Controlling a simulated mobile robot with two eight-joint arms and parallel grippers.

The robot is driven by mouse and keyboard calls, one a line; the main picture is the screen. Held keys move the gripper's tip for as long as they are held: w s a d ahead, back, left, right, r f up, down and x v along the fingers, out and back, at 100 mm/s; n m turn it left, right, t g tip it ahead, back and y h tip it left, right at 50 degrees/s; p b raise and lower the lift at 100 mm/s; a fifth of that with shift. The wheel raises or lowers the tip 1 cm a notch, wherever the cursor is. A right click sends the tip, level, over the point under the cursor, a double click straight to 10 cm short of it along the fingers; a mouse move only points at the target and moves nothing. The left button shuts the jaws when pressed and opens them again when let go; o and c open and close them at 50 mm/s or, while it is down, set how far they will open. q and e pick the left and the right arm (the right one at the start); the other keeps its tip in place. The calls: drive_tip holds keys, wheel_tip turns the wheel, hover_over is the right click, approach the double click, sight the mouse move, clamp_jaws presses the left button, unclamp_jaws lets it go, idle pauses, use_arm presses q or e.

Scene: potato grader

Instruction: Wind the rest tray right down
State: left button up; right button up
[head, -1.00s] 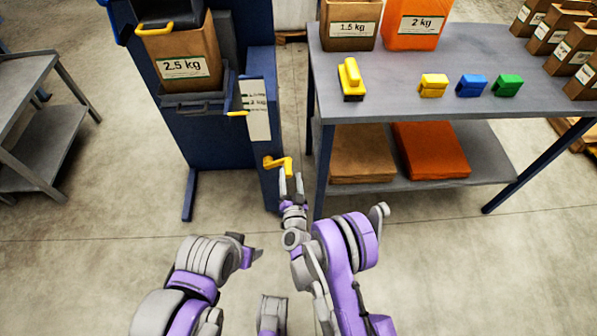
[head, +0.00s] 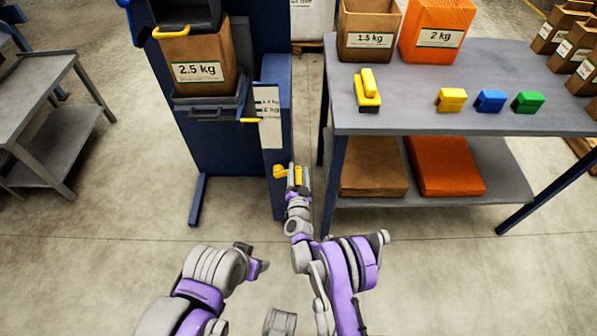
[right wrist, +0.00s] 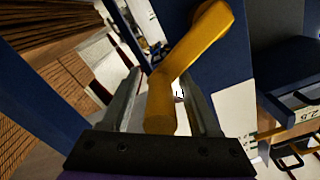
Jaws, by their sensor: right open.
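The rest tray (head: 207,104) is a dark ledge on the blue grader (head: 232,150), with a brown 2.5 kg bag (head: 197,53) above it. A yellow crank (head: 280,171) sticks out of the grader's narrow front post. My right gripper (head: 298,183) is at the crank. In the right wrist view, the crank's yellow handle (right wrist: 161,105) lies between the two open fingers of this gripper (right wrist: 160,75), with a gap visible beside it. My left arm is folded at lower left; its finger state is unclear.
A yellow pointer (head: 250,121) sits beside the white scale label (head: 268,117). A grey table (head: 430,80) with bags and coloured blocks stands close to the right of the crank. A grey shelf cart (head: 52,130) stands at left. The floor in front is clear.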

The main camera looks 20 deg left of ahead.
drive_tip(key=shift+w, duration=0.15)
clamp_jaws()
drive_tip(key=shift+d, duration=0.1)
idle(1.3)
